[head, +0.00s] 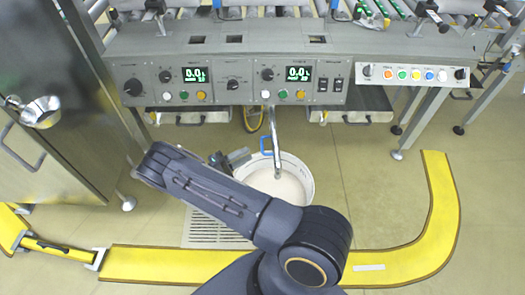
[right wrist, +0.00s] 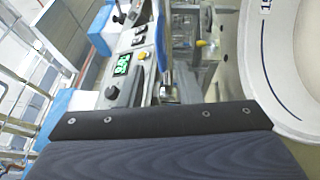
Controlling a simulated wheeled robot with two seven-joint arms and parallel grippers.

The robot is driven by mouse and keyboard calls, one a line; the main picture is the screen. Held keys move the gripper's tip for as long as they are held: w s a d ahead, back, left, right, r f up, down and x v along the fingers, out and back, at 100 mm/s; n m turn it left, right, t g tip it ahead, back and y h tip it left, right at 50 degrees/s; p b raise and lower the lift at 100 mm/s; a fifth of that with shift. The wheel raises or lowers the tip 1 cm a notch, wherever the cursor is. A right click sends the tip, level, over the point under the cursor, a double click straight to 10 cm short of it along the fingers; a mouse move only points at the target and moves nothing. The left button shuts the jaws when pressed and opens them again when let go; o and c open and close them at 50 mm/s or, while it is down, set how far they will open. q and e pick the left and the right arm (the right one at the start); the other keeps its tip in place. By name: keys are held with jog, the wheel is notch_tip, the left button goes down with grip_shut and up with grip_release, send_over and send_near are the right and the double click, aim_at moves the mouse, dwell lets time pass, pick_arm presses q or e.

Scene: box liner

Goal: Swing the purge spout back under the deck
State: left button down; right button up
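The purge spout (head: 273,130) appears to be the bright metal pipe that comes down from the front of the deck (head: 235,80) in the head view. Its bent lower end points into a white bucket (head: 307,172) on the floor. A blue loop-shaped handle (head: 294,158) shows at the spout's lower part. My right gripper (head: 232,159) is just left of the spout, by the bucket's rim; its fingertips are small and partly hidden by my arm. I cannot tell whether it touches anything. The bucket (right wrist: 235,75) also shows in the right wrist view. My left gripper is out of view.
A steel cabinet (head: 40,165) stands at the left with a metal bowl-shaped part (head: 40,112) on it. Yellow floor marking (head: 440,200) curves round the right. A floor grate (head: 205,228) lies left of the bucket. Open floor lies to the bucket's right.

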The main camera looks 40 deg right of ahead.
aim_at(262, 146)
jog(key=x, duration=0.7)
jog(key=shift+d, duration=0.2)
grip_shut()
